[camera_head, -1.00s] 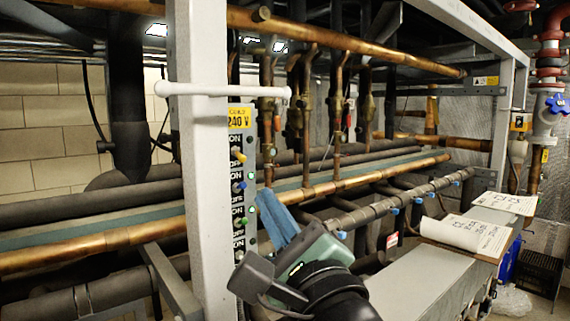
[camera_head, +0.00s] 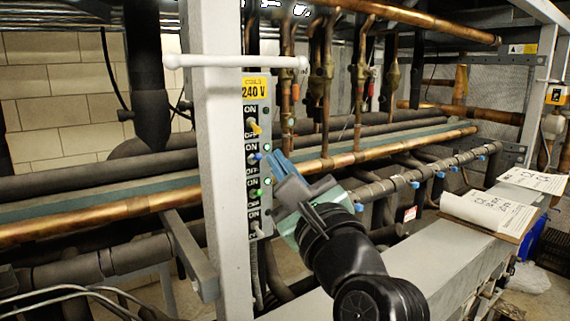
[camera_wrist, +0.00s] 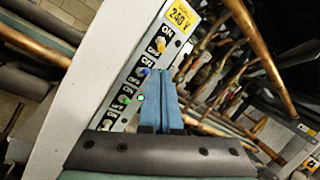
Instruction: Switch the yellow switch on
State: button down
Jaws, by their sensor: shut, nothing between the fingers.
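The yellow switch (camera_head: 253,126) is the top lever on the narrow switch panel (camera_head: 257,203), just under the yellow 240 V label (camera_head: 255,88). It also shows in the wrist view (camera_wrist: 160,42), above the fingertips. A blue switch (camera_head: 253,157) and a green switch (camera_head: 255,193) sit below it. My gripper (camera_head: 279,158) is shut and empty, its blue fingers pointing up beside the panel, to the right of the blue switch and lower than the yellow one. In the wrist view the closed fingers (camera_wrist: 161,74) end near the blue switch (camera_wrist: 144,71). I cannot tell whether they touch the panel.
A white post (camera_head: 215,180) carries the panel, with a white horizontal bar (camera_head: 235,62) above it. Copper pipes (camera_head: 330,165) run behind my gripper. Papers (camera_head: 490,212) lie on the grey ledge at the right. Cables (camera_head: 70,295) show at lower left.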

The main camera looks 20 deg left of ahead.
aim_at(256, 128)
jog(key=p+x, duration=0.1)
jog(key=x, duration=0.5)
jog(key=shift+d+r+h+p, duration=0.1)
jog(key=shift+r+h+p, duration=0.2)
jog(key=shift+p, duration=0.65)
jog(key=shift+s+d+r+g+p, duration=0.1)
jog(key=shift+g+p, duration=0.4)
jog(key=shift+p, duration=0.8)
jog(key=shift+s+d+r+p, duration=0.15)
jog(key=shift+r+p, duration=0.4)
jog(key=shift+p, duration=1.4)
jog(key=shift+r+p, duration=0.25)
jog(key=shift+p, duration=0.35)
jog(key=shift+s+f, duration=0.1)
jog(key=shift+d, duration=0.1)
